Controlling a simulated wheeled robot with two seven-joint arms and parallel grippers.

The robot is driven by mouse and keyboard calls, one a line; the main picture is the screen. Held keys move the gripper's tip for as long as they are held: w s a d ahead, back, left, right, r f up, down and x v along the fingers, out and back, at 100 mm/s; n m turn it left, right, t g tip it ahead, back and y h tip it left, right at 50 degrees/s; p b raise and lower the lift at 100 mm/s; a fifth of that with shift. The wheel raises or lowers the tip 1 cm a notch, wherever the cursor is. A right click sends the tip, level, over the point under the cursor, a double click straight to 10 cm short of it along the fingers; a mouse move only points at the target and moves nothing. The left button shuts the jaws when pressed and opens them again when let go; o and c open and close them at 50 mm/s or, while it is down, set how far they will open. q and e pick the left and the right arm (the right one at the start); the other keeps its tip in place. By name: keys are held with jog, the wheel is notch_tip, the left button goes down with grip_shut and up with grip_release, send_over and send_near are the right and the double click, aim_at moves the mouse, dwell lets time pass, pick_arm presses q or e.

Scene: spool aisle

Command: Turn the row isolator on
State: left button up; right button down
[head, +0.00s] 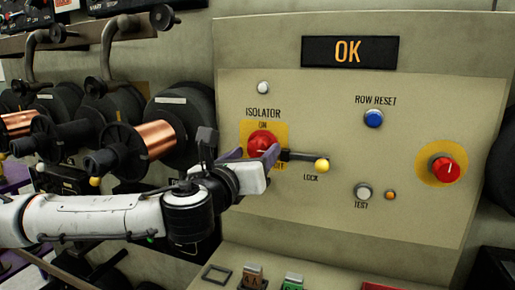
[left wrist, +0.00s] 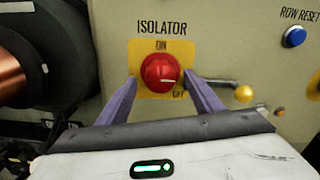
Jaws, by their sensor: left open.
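The isolator (head: 263,141) is a red round knob on a yellow plate, with ISOLATOR printed above it, ON at the plate's top and OFF at its lower right. In the left wrist view the red knob (left wrist: 160,72) is near the middle. A small light mark shows on its face, but I cannot tell clearly which label it points to. My left gripper (head: 253,154) is open, its purple fingers on either side of the knob; in the left wrist view the fingers (left wrist: 161,84) flank it. I cannot tell whether they touch it. My right gripper is not in view.
A lever with a yellow ball (head: 322,166), labelled LOCK, sticks out just right of the isolator. Further right are a blue ROW RESET button (head: 373,119), a TEST button (head: 363,192) and another red knob (head: 444,169). Copper spools (head: 145,140) stand left. An OK display (head: 349,51) is above.

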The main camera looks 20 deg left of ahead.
pick_arm(q)
jog(key=shift+w, duration=1.2)
jog(key=c, duration=1.1)
jog(key=shift+o, duration=0.2)
